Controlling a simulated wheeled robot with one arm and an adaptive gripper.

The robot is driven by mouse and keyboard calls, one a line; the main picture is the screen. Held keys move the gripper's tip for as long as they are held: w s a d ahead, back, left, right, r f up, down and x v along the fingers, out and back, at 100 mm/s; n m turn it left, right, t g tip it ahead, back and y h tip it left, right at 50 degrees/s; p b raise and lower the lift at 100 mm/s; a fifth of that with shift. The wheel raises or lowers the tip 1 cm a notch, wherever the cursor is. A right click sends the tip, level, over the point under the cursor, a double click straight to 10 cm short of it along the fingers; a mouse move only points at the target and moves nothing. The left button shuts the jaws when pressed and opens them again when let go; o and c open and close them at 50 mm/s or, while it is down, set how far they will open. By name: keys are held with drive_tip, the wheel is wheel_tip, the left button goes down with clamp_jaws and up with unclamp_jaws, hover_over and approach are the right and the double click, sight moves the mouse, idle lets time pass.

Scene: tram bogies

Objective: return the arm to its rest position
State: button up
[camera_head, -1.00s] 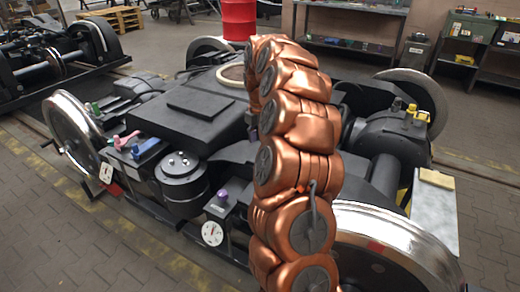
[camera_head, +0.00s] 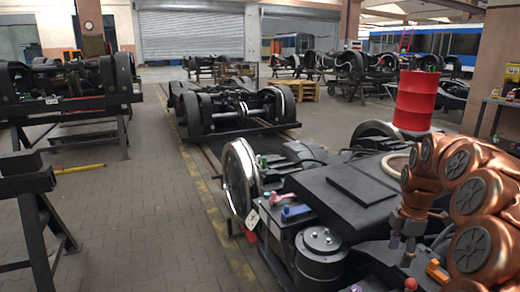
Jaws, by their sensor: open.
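My copper-coloured arm (camera_head: 480,205) is folded in at the right edge of the head view, over the right part of the near bogie. Its end hangs down toward the bogie, with my gripper (camera_head: 403,243) small and dark below the copper wrist. The gripper looks open, with nothing seen between its fingers. The near bogie (camera_head: 345,190) stands below and to the left of the arm. The arm hides part of its right side, and the arm's base is out of view.
On the bogie's near corner are a black cylinder (camera_head: 320,245), a pink handle (camera_head: 281,198) and a blue handle (camera_head: 295,211). A red drum (camera_head: 415,98) stands behind. Another bogie (camera_head: 235,108) is further back.

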drive_tip(key=s+a+r+m+g, duration=0.15)
drive_tip(key=s+a+m, duration=0.45)
drive_tip(key=s+a, duration=0.85)
drive_tip(key=s+a+f+m, duration=0.1)
drive_tip(key=s+a+m, duration=0.25)
drive_tip(key=s, duration=0.25)
drive_tip(key=s+a+f+m+g, duration=0.1)
drive_tip(key=s+a+f+m, duration=0.1)
drive_tip(key=s+m, duration=0.3)
drive_tip(key=s+a+f+m, duration=0.1)
drive_tip(key=s+a+m, duration=0.1)
drive_tip(key=s, duration=0.5)
drive_tip(key=s+p+v, duration=0.2)
drive_tip(key=p+v, duration=0.7)
drive_tip(key=v, duration=0.1)
drive_tip(key=s+r+p+v, duration=0.1)
drive_tip(key=s+p+v, duration=0.1)
drive_tip(key=p+v, duration=0.7)
drive_tip(key=shift+s+a+r+t+p, duration=0.35)
drive_tip(key=shift+s+a+r+p, duration=0.1)
drive_tip(key=shift+p, duration=0.1)
drive_tip(key=shift+d+f, duration=0.1)
